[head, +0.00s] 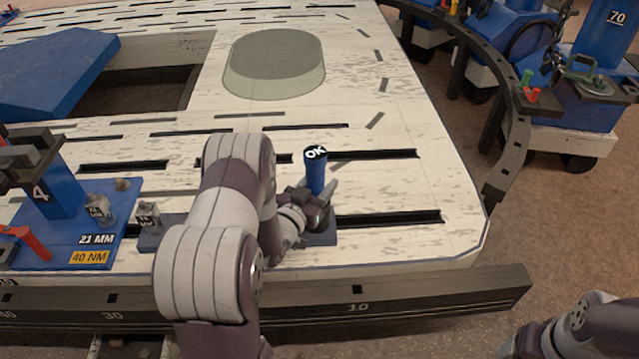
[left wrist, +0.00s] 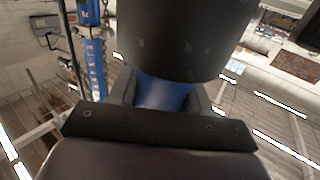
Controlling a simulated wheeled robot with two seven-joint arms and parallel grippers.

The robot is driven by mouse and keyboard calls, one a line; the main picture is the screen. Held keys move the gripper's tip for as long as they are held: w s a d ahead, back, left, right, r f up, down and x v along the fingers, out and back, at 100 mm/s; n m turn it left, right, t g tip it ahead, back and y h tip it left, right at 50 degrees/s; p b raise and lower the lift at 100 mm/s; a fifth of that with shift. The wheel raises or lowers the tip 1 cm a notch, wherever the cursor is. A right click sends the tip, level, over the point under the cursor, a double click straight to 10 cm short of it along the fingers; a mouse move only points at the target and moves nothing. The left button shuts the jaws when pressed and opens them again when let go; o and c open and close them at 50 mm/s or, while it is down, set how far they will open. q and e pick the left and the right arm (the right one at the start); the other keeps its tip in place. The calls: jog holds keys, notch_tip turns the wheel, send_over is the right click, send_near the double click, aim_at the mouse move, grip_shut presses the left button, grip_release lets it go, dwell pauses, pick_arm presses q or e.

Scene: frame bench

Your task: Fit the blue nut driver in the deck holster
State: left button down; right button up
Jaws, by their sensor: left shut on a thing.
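The blue nut driver (head: 316,174) stands roughly upright near the deck's front edge, with a dark cap marked OK on top. My left gripper (head: 318,205) is shut on it below the blue part. In the left wrist view, a blue surface (left wrist: 160,94) shows between the jaws, under a large dark cylinder (left wrist: 172,38). A low blue-grey base plate (head: 322,239), perhaps the holster's, lies under the gripper. My gripper and arm hide the driver's lower end, so I cannot tell whether it sits in a holster. My right gripper is out of view.
A blue fixture board (head: 75,255) marked 21 MM and 40 NM stands at left, with small grey sockets (head: 147,217) beside it. Dark slots (head: 390,217) run across the pale deck (head: 420,190). A dark rail (head: 430,295) borders the front. The deck right of the driver is clear.

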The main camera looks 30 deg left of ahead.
pick_arm(q)
jog(key=shift+f, duration=0.3)
jog(key=shift+c, duration=2.1)
grip_release()
jog(key=shift+f, duration=0.1)
jog(key=s+p, duration=0.3)
jog(key=s, duration=0.9)
jog(key=shift+s+a, duration=0.3)
jog(key=shift+s, duration=0.05)
